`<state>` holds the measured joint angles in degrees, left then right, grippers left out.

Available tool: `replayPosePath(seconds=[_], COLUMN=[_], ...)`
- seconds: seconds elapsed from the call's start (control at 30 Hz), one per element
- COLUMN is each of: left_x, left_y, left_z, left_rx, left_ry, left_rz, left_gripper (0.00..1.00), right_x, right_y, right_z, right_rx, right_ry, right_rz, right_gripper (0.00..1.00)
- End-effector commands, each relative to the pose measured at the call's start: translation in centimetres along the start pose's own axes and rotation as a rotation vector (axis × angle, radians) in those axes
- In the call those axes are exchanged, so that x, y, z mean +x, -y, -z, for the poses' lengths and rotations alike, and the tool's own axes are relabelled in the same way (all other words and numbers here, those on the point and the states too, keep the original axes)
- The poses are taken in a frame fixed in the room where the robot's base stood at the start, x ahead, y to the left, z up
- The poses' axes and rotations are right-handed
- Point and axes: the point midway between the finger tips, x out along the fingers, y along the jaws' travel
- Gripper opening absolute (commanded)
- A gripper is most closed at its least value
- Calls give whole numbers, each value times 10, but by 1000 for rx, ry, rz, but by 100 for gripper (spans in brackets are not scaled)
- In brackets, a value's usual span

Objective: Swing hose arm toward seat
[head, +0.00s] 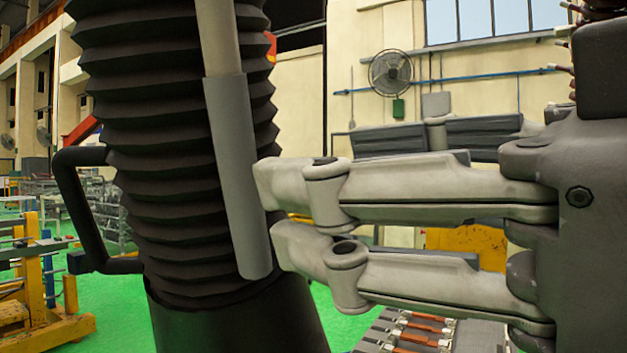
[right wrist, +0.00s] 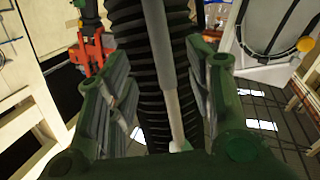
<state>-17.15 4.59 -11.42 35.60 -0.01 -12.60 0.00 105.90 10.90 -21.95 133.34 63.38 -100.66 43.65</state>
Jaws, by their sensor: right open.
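The hose arm is a thick black ribbed hose (head: 160,130) standing nearly upright at the left of the head view, with a dark smooth sleeve at its lower end. A slim grey rod (head: 240,180) with a thicker lower part runs along its front. My right gripper (head: 275,215) comes in from the right, open, its fingertips close beside the grey rod. In the right wrist view the grey rod (right wrist: 160,60) and ribbed hose (right wrist: 133,60) show between the spread fingers of my right gripper (right wrist: 158,90). I cannot tell whether a finger touches the rod. I cannot make out a seat. My left gripper is not in view.
A black bent handle (head: 75,210) sticks out left of the hose. A yellow frame (head: 45,290) stands on the green floor at lower left. A rack with copper-coloured bars (head: 420,330) lies below my right gripper. A wall fan (head: 390,73) hangs far behind.

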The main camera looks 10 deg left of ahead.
Motion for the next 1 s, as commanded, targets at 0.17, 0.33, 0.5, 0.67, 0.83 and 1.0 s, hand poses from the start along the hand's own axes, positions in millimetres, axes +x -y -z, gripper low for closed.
replayPosePath(seconds=[0.17, 0.33, 0.5, 0.67, 0.83, 1.0], left_x=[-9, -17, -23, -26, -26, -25], left_y=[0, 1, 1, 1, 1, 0], left_z=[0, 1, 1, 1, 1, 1], left_rx=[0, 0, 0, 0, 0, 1], left_ry=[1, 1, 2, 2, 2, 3], left_rz=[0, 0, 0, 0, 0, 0], left_gripper=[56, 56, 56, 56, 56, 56], right_x=[27, 60, 87, 101, 104, 104], right_y=[0, -1, -1, 0, 0, 0], right_z=[1, 2, 2, 1, 1, 0], right_rx=[3, 4, 3, 3, 2, 2], right_ry=[4, 4, 2, 0, -1, -1], right_rz=[4, 4, 3, 2, 2, 2], right_gripper=[48, 48, 48, 48, 48, 46])
